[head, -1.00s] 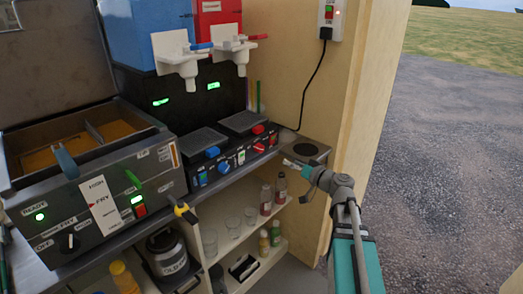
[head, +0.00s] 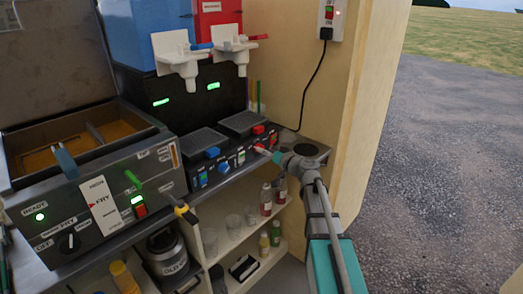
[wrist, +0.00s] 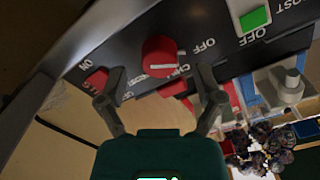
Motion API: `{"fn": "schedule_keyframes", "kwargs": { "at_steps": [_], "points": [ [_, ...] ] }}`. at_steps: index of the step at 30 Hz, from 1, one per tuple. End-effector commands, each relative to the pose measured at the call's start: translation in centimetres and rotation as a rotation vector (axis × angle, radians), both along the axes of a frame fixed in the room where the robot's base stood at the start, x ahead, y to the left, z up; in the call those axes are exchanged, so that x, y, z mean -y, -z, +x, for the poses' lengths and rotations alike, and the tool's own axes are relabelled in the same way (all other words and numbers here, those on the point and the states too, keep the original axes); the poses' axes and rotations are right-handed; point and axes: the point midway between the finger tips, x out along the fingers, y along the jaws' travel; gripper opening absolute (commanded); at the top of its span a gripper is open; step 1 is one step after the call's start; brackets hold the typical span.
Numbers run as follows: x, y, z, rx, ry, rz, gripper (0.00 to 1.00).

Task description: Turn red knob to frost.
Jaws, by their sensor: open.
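The red knob (wrist: 162,57) is on the dark control panel (wrist: 215,18) of the machine. A pale mark shows on its face, but I cannot tell surely which word it points to. A label reading OFF lies to its right in the wrist view; other labels near the left finger are partly hidden. My gripper (wrist: 159,85) is open, its fingers on either side of the knob and a little short of it, with no clear contact. In the head view my gripper (head: 276,155) is at the right end of the panel and partly covers the red knob (head: 261,149).
A green switch (wrist: 254,18) is beside the knob, and another red control (wrist: 97,80) is near the left finger. Bottles (head: 266,199) stand on the shelf below. The fryer (head: 100,200) is at left.

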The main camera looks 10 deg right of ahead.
Motion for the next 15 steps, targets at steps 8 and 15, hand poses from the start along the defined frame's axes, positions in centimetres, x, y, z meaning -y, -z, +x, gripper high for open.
{"fn": "schedule_keyframes", "kwargs": {
  "at_steps": [8, 15],
  "points": [
    [-0.93, 0.00, 1.28, 0.000, 0.000, 0.000, 0.85],
    [-0.95, 0.00, 1.29, 0.000, 0.001, 0.000, 0.85]
  ]
}}
